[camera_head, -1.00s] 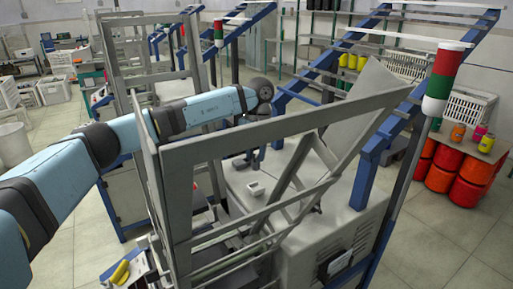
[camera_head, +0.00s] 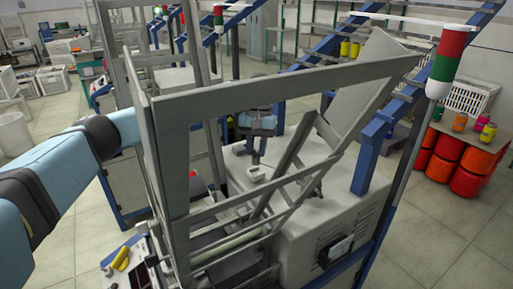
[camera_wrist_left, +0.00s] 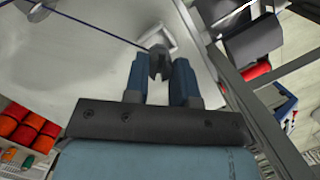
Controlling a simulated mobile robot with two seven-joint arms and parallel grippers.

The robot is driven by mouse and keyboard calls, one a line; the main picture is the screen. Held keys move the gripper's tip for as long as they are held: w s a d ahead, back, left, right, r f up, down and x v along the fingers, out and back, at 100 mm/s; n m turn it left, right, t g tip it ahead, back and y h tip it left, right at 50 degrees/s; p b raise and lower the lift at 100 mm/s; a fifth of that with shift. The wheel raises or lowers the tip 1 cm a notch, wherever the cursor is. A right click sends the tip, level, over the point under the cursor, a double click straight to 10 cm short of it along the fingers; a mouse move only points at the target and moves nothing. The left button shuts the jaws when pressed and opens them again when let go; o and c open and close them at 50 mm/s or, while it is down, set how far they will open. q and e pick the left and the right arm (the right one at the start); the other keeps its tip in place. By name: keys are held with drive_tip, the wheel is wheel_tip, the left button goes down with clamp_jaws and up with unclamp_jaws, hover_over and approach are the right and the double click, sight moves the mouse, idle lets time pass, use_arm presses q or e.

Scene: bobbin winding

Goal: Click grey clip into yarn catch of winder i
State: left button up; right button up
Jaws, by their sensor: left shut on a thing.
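My left gripper (camera_head: 256,154) points down over the pale top of the winder (camera_head: 300,200), behind its grey frame. In the left wrist view its two blue fingers (camera_wrist_left: 159,64) are shut on the small grey clip (camera_wrist_left: 158,63). A dark blue yarn (camera_wrist_left: 95,22) runs from the upper left to the clip. A small whitish block (camera_head: 257,173) sits on the winder top just below the fingertips; I cannot tell whether it is the yarn catch. Contact between clip and winder cannot be made out. My right gripper is out of view.
The grey frame bars (camera_head: 235,95) stand between the head camera and the gripper. A blue post (camera_head: 363,160) and a red-green signal lamp (camera_head: 446,62) rise at the right.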

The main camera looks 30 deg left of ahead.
sight(256, 159)
use_arm(q)
drive_tip(key=shift+f, duration=0.15)
drive_tip(key=shift+f+b, duration=0.5)
drive_tip(key=shift+f, duration=0.15)
drive_tip(key=shift+f+b, duration=0.75)
drive_tip(key=shift+f, duration=0.45)
drive_tip(key=o, duration=0.9)
drive_tip(key=shift+r, duration=0.1)
